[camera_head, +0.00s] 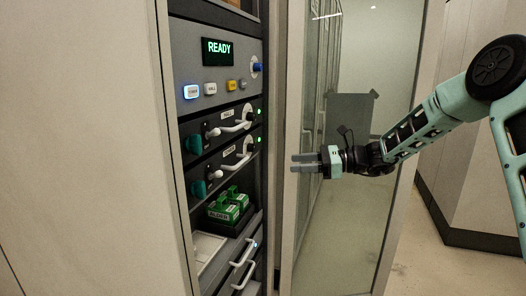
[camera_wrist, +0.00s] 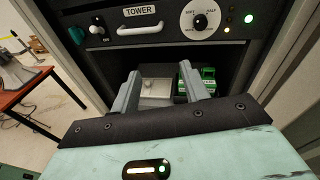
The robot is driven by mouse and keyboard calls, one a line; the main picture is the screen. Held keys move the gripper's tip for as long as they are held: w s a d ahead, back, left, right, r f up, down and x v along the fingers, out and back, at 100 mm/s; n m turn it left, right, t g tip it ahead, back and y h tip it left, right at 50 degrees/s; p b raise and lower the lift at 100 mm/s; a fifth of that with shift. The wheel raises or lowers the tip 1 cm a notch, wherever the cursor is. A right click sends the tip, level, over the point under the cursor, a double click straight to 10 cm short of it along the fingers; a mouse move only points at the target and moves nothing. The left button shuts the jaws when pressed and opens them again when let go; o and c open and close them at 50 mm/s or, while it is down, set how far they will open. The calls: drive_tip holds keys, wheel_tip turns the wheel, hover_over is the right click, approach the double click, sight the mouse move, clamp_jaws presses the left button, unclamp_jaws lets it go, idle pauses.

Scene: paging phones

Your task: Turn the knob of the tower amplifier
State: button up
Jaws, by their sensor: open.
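The tower amplifier (camera_head: 222,168) is the lower of two dark units with white handles in the rack. In the wrist view its TOWER label (camera_wrist: 139,11) shows at the top. Its knob (camera_wrist: 200,22) is black on a white dial marked HALF, at the right of the front; it also shows in the head view (camera_head: 246,147). My gripper (camera_head: 293,162) is open and empty, right of the rack and apart from the knob. In the wrist view my fingertips (camera_wrist: 160,78) appear below the handle, before the bay under the amplifier.
A similar upper amplifier (camera_head: 222,130) sits above, under a panel with a READY display (camera_head: 217,51) and buttons. Green blocks (camera_head: 230,205) sit in the bay below. A glass door (camera_head: 340,225) stands open at the right. A table (camera_wrist: 25,85) shows at the wrist view's left.

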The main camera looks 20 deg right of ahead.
drive_tip(key=w+d+m+t, duration=0.3)
drive_tip(key=d, duration=0.3)
drive_tip(key=p, duration=0.6)
approach(255, 148)
drive_tip(key=x, duration=0.7)
drive_tip(key=shift+w+a, duration=0.2)
drive_tip(key=shift+a, duration=0.1)
drive_tip(key=c, duration=1)
